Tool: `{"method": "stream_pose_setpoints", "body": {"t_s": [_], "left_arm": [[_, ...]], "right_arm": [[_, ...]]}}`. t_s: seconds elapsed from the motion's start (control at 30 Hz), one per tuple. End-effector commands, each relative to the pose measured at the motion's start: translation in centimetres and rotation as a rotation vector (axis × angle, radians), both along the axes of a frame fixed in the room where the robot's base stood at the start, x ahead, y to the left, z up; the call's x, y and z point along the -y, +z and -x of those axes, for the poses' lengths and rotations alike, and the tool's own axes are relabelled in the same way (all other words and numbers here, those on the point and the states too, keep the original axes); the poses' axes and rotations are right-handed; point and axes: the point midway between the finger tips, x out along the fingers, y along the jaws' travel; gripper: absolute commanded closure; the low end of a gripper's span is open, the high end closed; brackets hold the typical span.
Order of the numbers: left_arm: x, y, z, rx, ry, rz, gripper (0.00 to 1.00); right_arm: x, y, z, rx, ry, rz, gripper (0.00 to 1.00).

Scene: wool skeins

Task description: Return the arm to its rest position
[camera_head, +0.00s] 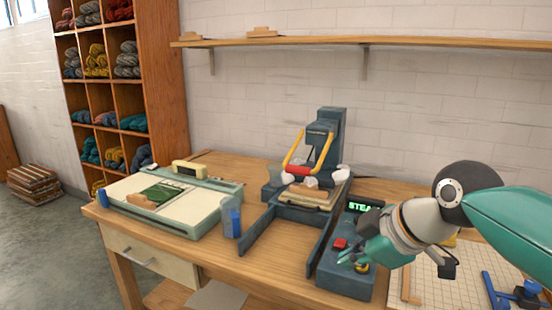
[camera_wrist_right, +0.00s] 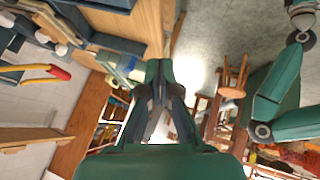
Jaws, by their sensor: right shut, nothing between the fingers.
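My right arm comes in from the right in the head view, teal and grey. Its gripper (camera_head: 358,260) is over the dark control box (camera_head: 345,282) with a red button and a green lit display that reads "STEA", partly hidden by the arm. I cannot tell whether it touches the box. In the right wrist view the teal fingers of my right gripper (camera_wrist_right: 160,72) are together with nothing between them. My left gripper is in neither view. Teal arm links of mine show at the right of the wrist view.
A dark press (camera_head: 325,150) with a yellow handle and red grip stands behind on the wooden table (camera_head: 205,255). A pale board device (camera_head: 190,220) and a blue container (camera_head: 231,222) are left. A gridded mat (camera_head: 440,285) with blue tools lies right. A shelf (camera_head: 400,42) runs above.

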Motion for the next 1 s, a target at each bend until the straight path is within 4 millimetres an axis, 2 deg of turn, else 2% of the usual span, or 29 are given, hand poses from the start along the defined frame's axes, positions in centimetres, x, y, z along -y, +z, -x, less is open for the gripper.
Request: {"method": "stream_pose_setpoints", "body": {"t_s": [0.03, 0.07, 0.17, 0.33, 0.4, 0.47, 0.5, 0.57, 0.6, 0.7, 0.8, 0.9, 1.0], "left_arm": [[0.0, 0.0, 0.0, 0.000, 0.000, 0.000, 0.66], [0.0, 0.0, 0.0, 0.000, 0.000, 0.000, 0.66], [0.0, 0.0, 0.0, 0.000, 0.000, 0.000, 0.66], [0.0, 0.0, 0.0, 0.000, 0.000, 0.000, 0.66], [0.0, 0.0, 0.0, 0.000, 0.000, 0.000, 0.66], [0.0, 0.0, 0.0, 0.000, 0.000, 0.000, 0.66], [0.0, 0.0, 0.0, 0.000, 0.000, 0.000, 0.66], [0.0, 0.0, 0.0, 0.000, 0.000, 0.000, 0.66], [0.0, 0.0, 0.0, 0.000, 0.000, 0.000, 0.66], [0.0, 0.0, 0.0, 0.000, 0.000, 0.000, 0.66], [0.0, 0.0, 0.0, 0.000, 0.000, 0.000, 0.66], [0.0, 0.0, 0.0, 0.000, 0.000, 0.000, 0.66], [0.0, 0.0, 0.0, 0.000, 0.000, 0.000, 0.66]], "right_arm": [[0.2, -2.6, -0.5, -0.055, -0.007, 0.015, 1.00], [0.3, -3.8, -0.7, -0.081, -0.011, 0.023, 1.00], [0.7, -9.7, -1.2, -0.197, -0.027, 0.045, 1.00], [1.7, -22.5, -0.3, -0.432, -0.101, 0.050, 1.00], [2.0, -27.7, 1.0, -0.528, -0.151, 0.038, 1.00], [2.1, -32.1, 2.7, -0.608, -0.201, 0.023, 1.00], [2.2, -34.8, 4.1, -0.662, -0.239, 0.012, 1.00], [2.1, -38.8, 6.4, -0.739, -0.304, -0.008, 1.00], [2.0, -41.2, 8.2, -0.789, -0.352, -0.022, 1.00], [1.5, -46.3, 13.1, -0.905, -0.485, -0.060, 1.00], [0.6, -49.9, 18.0, -0.994, -0.636, -0.098, 1.00], [-0.3, -51.7, 21.6, -1.037, -0.792, -0.138, 1.00], [-0.8, -52.1, 22.8, -1.019, -0.925, -0.185, 1.00]]}}
